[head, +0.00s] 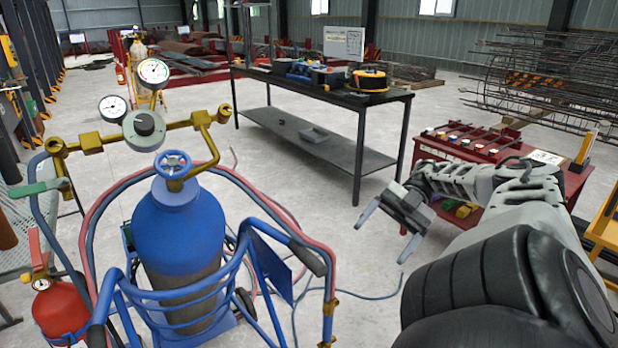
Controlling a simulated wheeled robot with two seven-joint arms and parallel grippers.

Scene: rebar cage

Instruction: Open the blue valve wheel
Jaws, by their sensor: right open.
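The blue valve wheel (173,163) sits on top of a blue and grey gas cylinder (180,235), left of the middle in the head view. The cylinder stands upright in a blue tubular cart (262,262). A brass regulator bar with a grey knob (144,130) and two gauges (153,72) is above and behind the wheel. My right gripper (384,234) is open and empty, well to the right of the wheel, with its fingers pointing down and left. My left gripper is not in view.
Red and blue hoses (318,245) loop around the cart. A red extinguisher (60,308) stands at the lower left. A dark workbench (335,140) with tools is behind. A red table (470,150) is at the right. Open floor lies between cart and gripper.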

